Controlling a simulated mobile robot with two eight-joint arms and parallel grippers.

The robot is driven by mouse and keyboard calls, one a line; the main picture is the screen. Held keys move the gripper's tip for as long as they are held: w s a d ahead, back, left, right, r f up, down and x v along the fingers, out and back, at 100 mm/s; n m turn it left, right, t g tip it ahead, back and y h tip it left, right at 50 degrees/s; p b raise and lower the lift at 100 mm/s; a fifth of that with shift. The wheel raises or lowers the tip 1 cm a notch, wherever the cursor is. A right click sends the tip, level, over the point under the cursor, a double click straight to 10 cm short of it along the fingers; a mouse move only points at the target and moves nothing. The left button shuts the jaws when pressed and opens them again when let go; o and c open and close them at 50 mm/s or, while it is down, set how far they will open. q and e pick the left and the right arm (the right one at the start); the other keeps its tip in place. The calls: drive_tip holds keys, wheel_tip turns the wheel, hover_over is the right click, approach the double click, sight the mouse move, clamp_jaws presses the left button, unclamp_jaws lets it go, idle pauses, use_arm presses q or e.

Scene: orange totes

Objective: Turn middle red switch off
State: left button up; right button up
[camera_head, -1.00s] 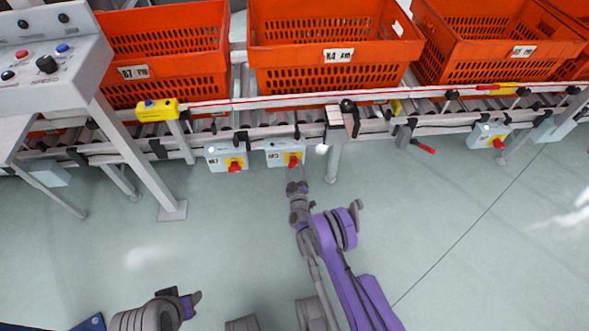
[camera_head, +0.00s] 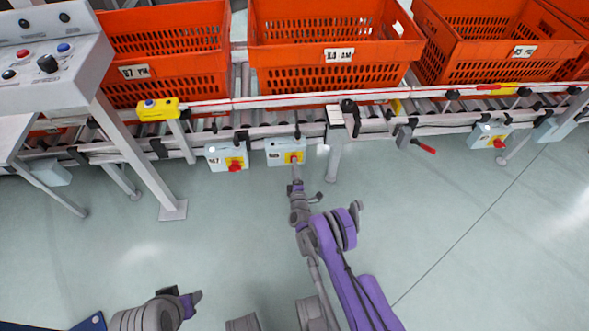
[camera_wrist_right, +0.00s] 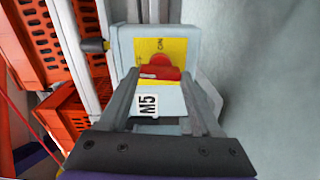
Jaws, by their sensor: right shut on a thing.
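The middle red switch (camera_head: 293,158) is on a yellow plate on a pale grey box (camera_head: 279,146) below the conveyor rail. My right gripper (camera_head: 296,168) is at its front. In the right wrist view, the red knob (camera_wrist_right: 160,72) lies between the two fingers, its handle crosswise, and the gripper (camera_wrist_right: 160,82) is shut on it. The word ON shows on the yellow plate, and a white M5 label is on the box. My left gripper (camera_head: 192,300) is low at the left, away from the switches; its finger gap is not clear.
Another red switch (camera_head: 235,166) is close by on the left, and a third (camera_head: 499,143) is farther right. Orange totes (camera_head: 335,50) stand on the conveyor behind. A control panel (camera_head: 45,65) is at the upper left. The floor in front is clear.

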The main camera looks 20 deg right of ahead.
drive_tip(key=shift+n, duration=0.6)
drive_tip(key=o, duration=1.4)
